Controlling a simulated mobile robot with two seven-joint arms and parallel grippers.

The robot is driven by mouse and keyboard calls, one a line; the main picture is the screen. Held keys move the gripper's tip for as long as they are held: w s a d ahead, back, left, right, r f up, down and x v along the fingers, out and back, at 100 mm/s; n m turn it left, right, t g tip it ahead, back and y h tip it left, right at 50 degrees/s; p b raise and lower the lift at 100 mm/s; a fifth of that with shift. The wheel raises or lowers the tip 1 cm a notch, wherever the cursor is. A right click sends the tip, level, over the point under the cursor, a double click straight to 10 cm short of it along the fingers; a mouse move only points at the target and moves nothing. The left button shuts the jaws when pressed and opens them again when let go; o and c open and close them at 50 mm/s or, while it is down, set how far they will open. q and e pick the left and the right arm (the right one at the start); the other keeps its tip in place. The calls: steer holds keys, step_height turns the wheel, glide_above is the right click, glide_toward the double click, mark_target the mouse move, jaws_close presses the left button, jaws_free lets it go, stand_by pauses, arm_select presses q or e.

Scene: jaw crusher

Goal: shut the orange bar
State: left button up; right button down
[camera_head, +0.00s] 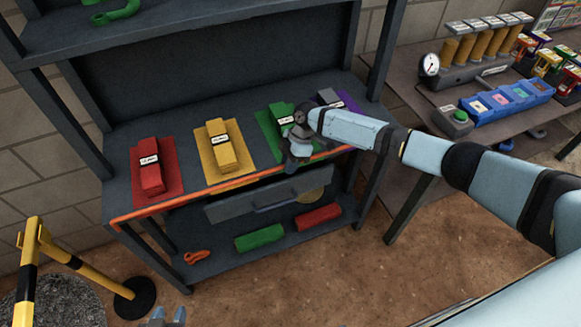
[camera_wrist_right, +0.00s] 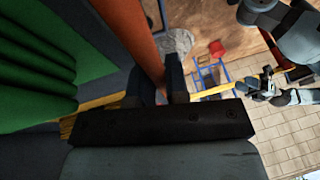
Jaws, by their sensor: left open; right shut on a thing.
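The orange bar (camera_head: 190,196) runs along the front edge of the shelf's work surface, from the left front corner to the right side. It also shows in the right wrist view (camera_wrist_right: 137,38), passing down between the fingers. My right gripper (camera_head: 291,166) is at the right part of the bar and shut on it; the fingers (camera_wrist_right: 158,88) sit on either side of the bar in the wrist view. The far right end of the bar is partly hidden by my right arm. My left gripper (camera_head: 168,317) shows only at the bottom edge of the head view, open, well away from the bar.
Red (camera_head: 150,172), yellow (camera_head: 221,148) and green (camera_head: 283,122) blocks stand on coloured mats behind the bar. A drawer-like grey panel (camera_head: 232,207) is below. A yellow-black barrier post (camera_head: 32,262) stands left. A bench with blue bins (camera_head: 508,101) is at right.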

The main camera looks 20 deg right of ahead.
stand_by(0.5)
steer(key=c, duration=1.1)
jaws_free()
steer(key=shift+f, duration=0.1)
steer(key=shift+c, duration=0.2)
steer(key=b+v, duration=0.1)
steer(key=v, duration=1.2)
steer(key=shift+w+r, duration=0.25)
steer(key=shift+r, duration=0.1)
steer(key=shift+d, duration=0.15)
